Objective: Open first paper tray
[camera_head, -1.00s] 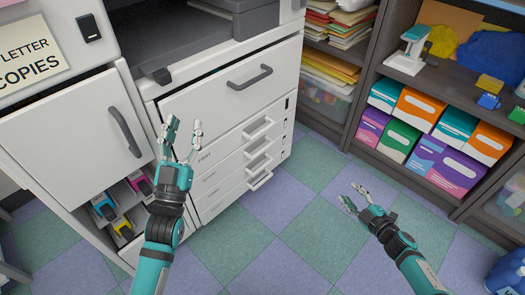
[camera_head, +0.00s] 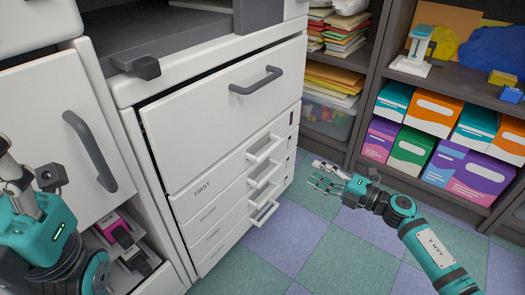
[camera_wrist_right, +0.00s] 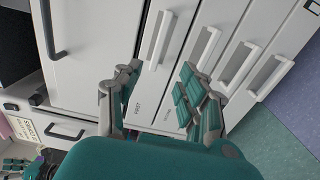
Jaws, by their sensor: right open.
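The first paper tray (camera_head: 222,182) is the top of several stacked white trays in the copier, marked FIRST. Its front sits flush with the trays below, so it looks shut. Its white bar handle (camera_head: 263,148) sticks out, and it also shows in the wrist view (camera_wrist_right: 158,40). My right gripper (camera_head: 322,176) is open and empty, to the right of the tray handles and apart from them. In the wrist view its spread fingers (camera_wrist_right: 157,88) appear before the tray fronts. My left gripper (camera_head: 30,180) is at the left edge, partly cut off; its opening is unclear.
A large drawer (camera_head: 220,110) with a dark handle (camera_head: 256,80) is above the trays. A white cabinet door (camera_head: 40,140) is at the left, above cartridges (camera_head: 115,230). A dark shelf (camera_head: 375,158) with colourful boxes stands at the right. The checkered floor (camera_head: 330,250) is clear.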

